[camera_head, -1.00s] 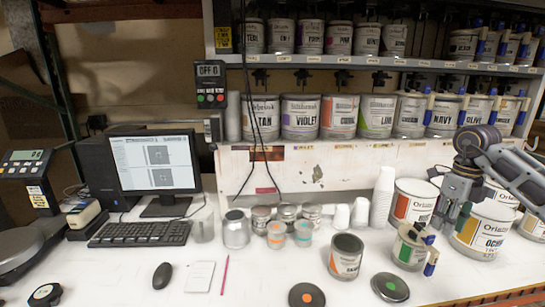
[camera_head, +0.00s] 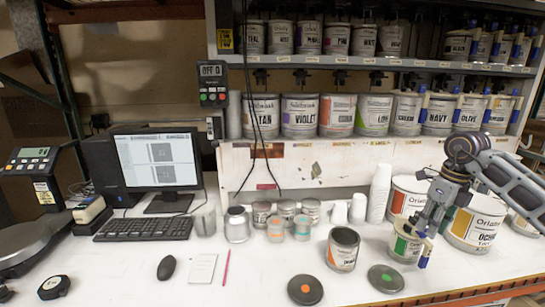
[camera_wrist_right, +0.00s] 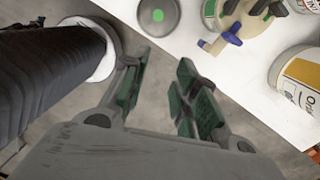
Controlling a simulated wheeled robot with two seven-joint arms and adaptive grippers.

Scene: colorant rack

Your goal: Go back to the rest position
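My right gripper (camera_head: 432,220) is at the right of the bench, and in the head view it overlaps the small can with a green label (camera_head: 404,245). In the right wrist view its two green-padded fingers (camera_wrist_right: 160,88) are apart with nothing between them. The floor and bench edge show beyond them. The small can, with its blue-handled top (camera_wrist_right: 230,35), is past the fingertips and apart from them. My left gripper is in neither view.
An open can (camera_head: 343,250) stands left of the small can. A lid with an orange dot (camera_head: 305,290) and one with a green dot (camera_head: 386,279) lie near the front edge. Large cans (camera_head: 474,222) stand at the right. Shelves of cans rise behind. A monitor (camera_head: 157,162) stands left.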

